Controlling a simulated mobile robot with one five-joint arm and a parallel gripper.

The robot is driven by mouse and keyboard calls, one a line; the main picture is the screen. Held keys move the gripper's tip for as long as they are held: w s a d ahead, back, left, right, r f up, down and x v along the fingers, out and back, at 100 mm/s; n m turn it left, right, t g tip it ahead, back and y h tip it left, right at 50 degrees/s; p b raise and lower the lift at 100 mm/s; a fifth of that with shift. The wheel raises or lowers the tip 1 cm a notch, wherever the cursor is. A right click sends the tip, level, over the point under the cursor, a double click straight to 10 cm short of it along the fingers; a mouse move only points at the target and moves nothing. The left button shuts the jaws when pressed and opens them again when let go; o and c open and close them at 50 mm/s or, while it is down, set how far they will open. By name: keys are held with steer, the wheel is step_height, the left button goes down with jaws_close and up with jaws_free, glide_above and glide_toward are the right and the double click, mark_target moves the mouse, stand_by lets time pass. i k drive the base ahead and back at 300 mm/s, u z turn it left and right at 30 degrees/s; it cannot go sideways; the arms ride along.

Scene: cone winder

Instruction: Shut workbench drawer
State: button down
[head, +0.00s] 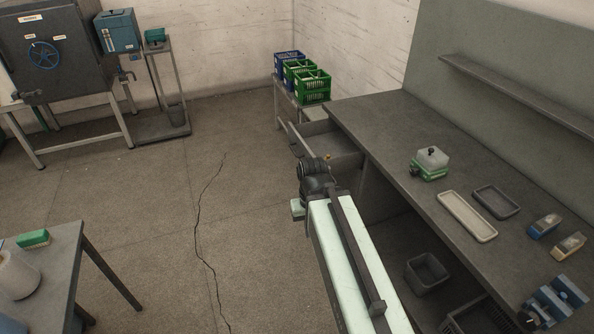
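The workbench (400,150) runs along the right wall with a dark grey top. Its drawer (337,142) is pulled out from the far end of the bench, towards the left. The drawer's front panel (296,138) stands well clear of the bench body. I see no contents in the part of the drawer that shows. My arm reaches up from the bottom of the picture, and its end (317,172) appears just in front of the drawer, overlapping its near edge. I cannot make out the fingertips, or whether my gripper touches the drawer.
Green and blue crates (300,77) stand on a small table behind the drawer. On the bench are a green-based container (430,163), two trays and several small tools. A grey bin (427,272) sits under the bench. The floor (190,210) left of my arm is clear.

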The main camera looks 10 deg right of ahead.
mark_target(322, 137)
steer(key=u, duration=0.05)
steer(key=i, duration=1.3)
steer(key=u, duration=1.95)
